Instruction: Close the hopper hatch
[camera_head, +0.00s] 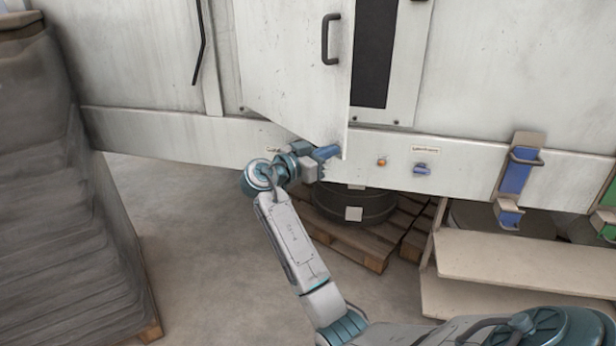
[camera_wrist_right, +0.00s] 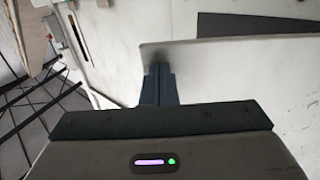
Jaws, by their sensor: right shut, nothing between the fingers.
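The hopper hatch (camera_head: 288,62) is a pale grey door panel with a black bar handle (camera_head: 325,40) near its right edge. It stands partly open, and a dark opening (camera_head: 374,50) shows to its right. My right gripper (camera_head: 328,153) is shut and empty at the hatch's lower right corner. In the right wrist view, the shut fingers (camera_wrist_right: 160,82) reach up to the edge of the pale hatch panel (camera_wrist_right: 210,58); I cannot tell whether they touch it. My left gripper is in neither view.
The machine's lower rail carries an orange button (camera_head: 382,162) and a blue switch (camera_head: 422,169). Blue brackets (camera_head: 518,170) stick out at the right. A dark drum (camera_head: 355,204) on a wooden pallet stands below. Stacked grey bags (camera_head: 60,200) stand at the left. Open floor lies between.

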